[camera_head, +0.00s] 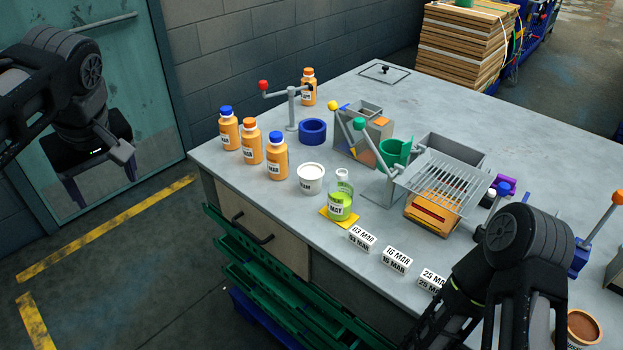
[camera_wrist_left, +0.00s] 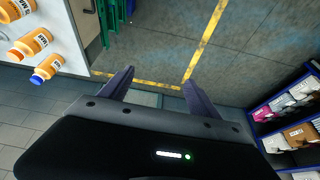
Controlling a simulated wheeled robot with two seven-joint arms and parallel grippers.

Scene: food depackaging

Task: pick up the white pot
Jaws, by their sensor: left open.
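The white pot (camera_head: 311,179) stands upright on the grey worktop near its front left edge, with a dark label on its side. It is to the right of the orange bottles and left of the green jar. My left gripper (camera_head: 103,186) is open and empty over the floor, left of the table and well away from the pot. Its two spread fingers also show in the left wrist view (camera_wrist_left: 158,79), with only floor between them. The pot does not show in that view. My right arm covers the lower right of the head view, but its gripper is not visible.
Orange bottles (camera_head: 277,158) stand left of the pot, with a blue ring (camera_head: 313,131) behind it. A green jar (camera_head: 340,203) on a yellow mat stands close on its right. Date blocks (camera_head: 397,260) lie further right.

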